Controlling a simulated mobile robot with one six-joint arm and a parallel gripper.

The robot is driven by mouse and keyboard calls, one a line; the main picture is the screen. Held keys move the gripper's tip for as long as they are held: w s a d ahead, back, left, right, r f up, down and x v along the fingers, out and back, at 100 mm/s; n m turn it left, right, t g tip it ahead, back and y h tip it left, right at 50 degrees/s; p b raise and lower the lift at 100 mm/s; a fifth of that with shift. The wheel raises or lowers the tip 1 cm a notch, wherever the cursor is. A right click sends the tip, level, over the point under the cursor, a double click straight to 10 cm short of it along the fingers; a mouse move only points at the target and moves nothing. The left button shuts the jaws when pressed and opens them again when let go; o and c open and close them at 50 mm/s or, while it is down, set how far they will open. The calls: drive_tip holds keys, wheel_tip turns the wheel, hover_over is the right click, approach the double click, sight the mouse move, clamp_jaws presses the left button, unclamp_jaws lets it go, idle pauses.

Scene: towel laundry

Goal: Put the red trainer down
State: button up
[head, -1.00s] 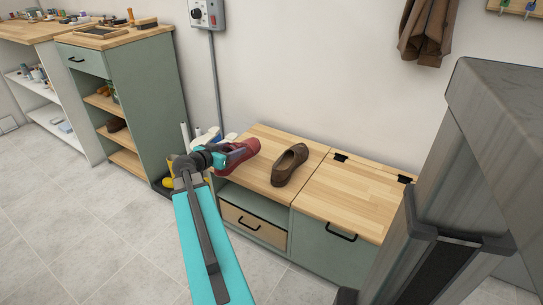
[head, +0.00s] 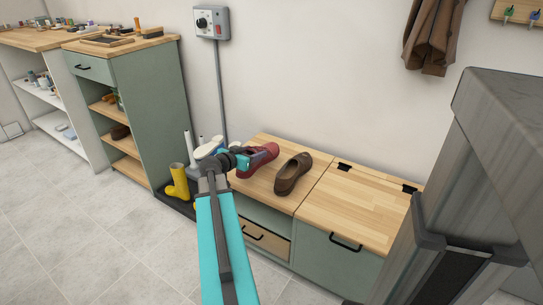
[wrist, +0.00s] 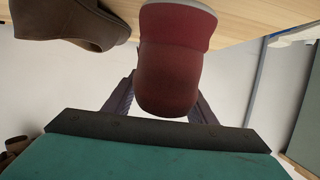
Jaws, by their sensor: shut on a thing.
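The red trainer (head: 262,157) is over the left end of the wooden bench top (head: 335,205), left of a brown shoe (head: 293,173). My gripper (head: 243,160) is shut on one end of it and hides part of it in the head view. In the wrist view the trainer (wrist: 172,60) shows between the two fingers, its pale sole edge close to the bench wood (wrist: 250,20). I cannot tell whether the sole touches the wood.
The brown shoe stands close to the right of the trainer. Yellow boots (head: 179,183) and white items (head: 208,150) stand left of the bench. The bench's hinged right part is clear. A brown garment (head: 433,38) hangs above.

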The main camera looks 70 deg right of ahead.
sight(271, 155)
drive_tip(key=s+d, duration=0.1)
drive_tip(key=d, duration=0.1)
drive_tip(key=s+d, duration=0.2)
drive_tip(key=s+d+b, duration=0.1)
drive_tip(key=s+d, duration=0.1)
drive_tip(key=d, duration=0.1)
drive_tip(key=shift+s+f, duration=0.1)
drive_tip(key=shift+f, duration=0.25)
drive_tip(key=shift+a, duration=0.1)
drive_tip(key=shift+f+b, duration=0.65)
drive_tip(key=shift+f, duration=1.15)
drive_tip(key=o, duration=1.2)
drive_tip(key=shift+o, duration=0.2)
drive_tip(key=shift+a, duration=0.1)
drive_tip(key=p+v, duration=0.2)
drive_tip(key=v, duration=1)
